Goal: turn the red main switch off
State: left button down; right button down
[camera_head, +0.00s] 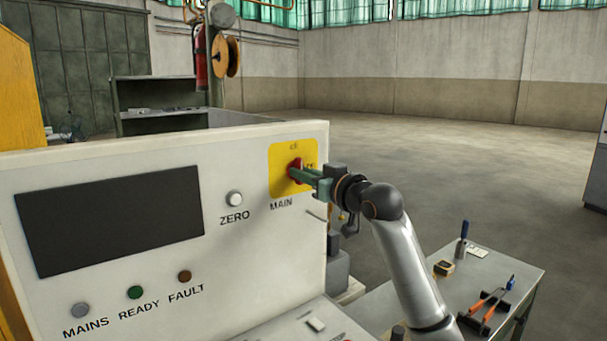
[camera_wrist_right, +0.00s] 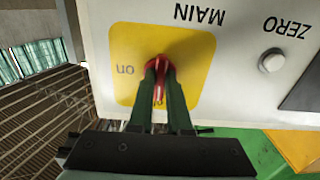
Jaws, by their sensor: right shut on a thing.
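The red main switch (camera_head: 294,170) sits on a yellow plate (camera_head: 280,158) at the upper right of the white control panel, above the label MAIN. My right gripper (camera_head: 302,175) reaches it from the right, and its green fingers are shut on the switch knob. In the right wrist view the two fingers (camera_wrist_right: 162,75) close around the red knob (camera_wrist_right: 160,68) at the middle of the yellow plate (camera_wrist_right: 195,65). The word "on" shows beside the knob there. The fingers hide part of the knob and other lettering, so its exact angle is hard to tell. My left gripper is not in view.
The panel also has a dark screen (camera_head: 110,220), a white ZERO button (camera_head: 235,198) and MAINS, READY and FAULT lamps (camera_head: 135,292). A bench (camera_head: 500,262) with pliers (camera_head: 488,305) stands at the lower right. Open floor lies behind.

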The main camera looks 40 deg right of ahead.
jog(key=shift+r, duration=0.1)
jog(key=c, duration=0.9)
grip_release()
jog(key=shift+o, duration=0.2)
jog(key=s+a+b, duration=0.1)
jog(key=s+b, duration=0.3)
jog(key=s, duration=0.8)
jog(key=shift+s+a, duration=0.2)
jog(key=shift+s, duration=0.05)
